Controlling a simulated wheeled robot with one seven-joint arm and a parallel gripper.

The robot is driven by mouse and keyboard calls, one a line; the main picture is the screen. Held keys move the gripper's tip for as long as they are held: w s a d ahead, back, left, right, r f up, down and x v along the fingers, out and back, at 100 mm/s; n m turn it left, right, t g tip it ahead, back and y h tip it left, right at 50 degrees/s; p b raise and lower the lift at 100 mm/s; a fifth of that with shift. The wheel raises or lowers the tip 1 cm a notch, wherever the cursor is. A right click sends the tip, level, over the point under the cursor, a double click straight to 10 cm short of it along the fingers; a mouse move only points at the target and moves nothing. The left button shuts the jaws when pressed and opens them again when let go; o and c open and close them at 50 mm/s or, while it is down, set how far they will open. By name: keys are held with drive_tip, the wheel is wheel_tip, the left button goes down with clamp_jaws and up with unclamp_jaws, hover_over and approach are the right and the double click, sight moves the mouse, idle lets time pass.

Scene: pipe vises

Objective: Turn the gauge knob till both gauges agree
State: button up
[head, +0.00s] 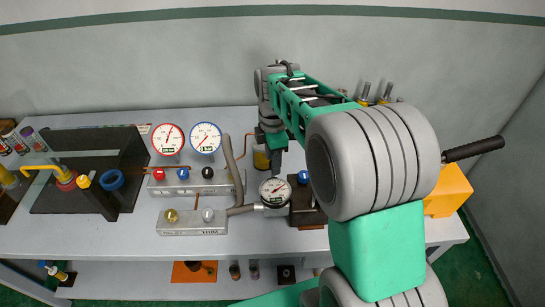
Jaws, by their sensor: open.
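A red-rimmed gauge (168,139) and a blue-rimmed gauge (205,137) stand side by side at the back of a grey block (194,186). The block carries a red knob (159,174), a blue knob (183,173) and a black knob (207,172). A third, dark-rimmed gauge (272,190) sits to the right, beside another blue knob (303,177). Which knob is the gauge knob I cannot tell, and the needles are too small to read surely. My gripper (272,152) points down above and behind the third gauge, open, its fingertips partly unclear.
A front block (192,229) has a brass and a silver knob. A grey hose (236,165) bends right of the blocks. A black plate with a yellow-handled valve (55,172) is at left. An orange box (448,190) is at right. Bare bench shows along the front edge.

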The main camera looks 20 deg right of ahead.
clamp_jaws()
idle(0.5)
